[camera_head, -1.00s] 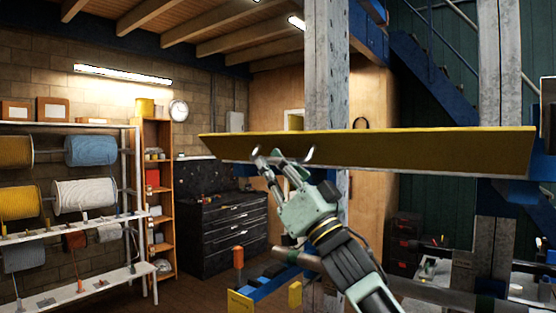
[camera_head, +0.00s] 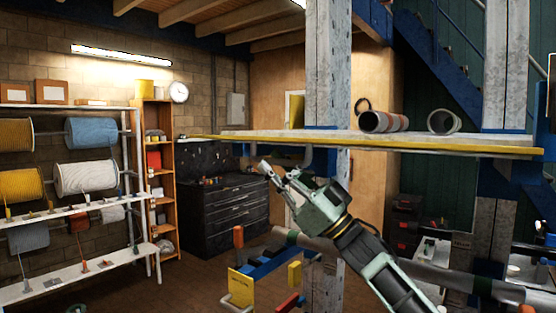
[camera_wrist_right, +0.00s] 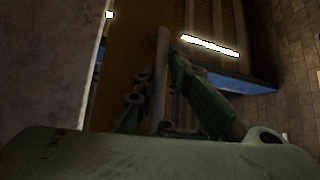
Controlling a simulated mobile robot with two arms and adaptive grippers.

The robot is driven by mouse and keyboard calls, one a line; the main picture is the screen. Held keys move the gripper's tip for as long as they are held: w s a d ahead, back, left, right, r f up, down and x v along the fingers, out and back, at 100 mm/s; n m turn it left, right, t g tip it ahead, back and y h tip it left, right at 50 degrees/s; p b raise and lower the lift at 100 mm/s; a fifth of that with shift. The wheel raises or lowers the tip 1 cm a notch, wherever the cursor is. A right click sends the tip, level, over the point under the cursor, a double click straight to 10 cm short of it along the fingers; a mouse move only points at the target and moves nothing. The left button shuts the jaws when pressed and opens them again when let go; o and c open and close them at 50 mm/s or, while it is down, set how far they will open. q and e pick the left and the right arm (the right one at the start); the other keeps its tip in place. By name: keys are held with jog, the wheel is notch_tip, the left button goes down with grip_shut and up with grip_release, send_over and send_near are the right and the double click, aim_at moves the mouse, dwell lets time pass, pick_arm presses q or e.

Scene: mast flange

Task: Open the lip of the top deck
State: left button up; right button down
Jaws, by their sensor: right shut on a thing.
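The lip (camera_head: 400,147), a long yellow panel on the front of the top deck (camera_head: 270,134), shows nearly edge-on in the head view, about level with the deck. My right gripper (camera_head: 280,170) is just under the lip, left of the post. In the right wrist view its fingers (camera_wrist_right: 165,100) close around a thin bar (camera_wrist_right: 161,75), which looks like the lip's handle. The exact contact is dark and hard to make out. My left gripper is out of view.
Two pipes (camera_head: 383,121) (camera_head: 443,122) lie on the top deck. A grey post (camera_head: 328,70) stands close behind my right gripper. Lower pipes (camera_head: 440,278) lie beneath my forearm. Cable reels (camera_head: 88,178) and a black drawer cabinet (camera_head: 225,210) stand at the left.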

jog(key=shift+w+f, duration=0.1)
jog(key=shift+f, duration=0.05)
dwell(0.3)
jog(key=c, duration=2.1)
grip_release()
jog(key=shift+d, duration=0.15)
jog(key=v, duration=1.2)
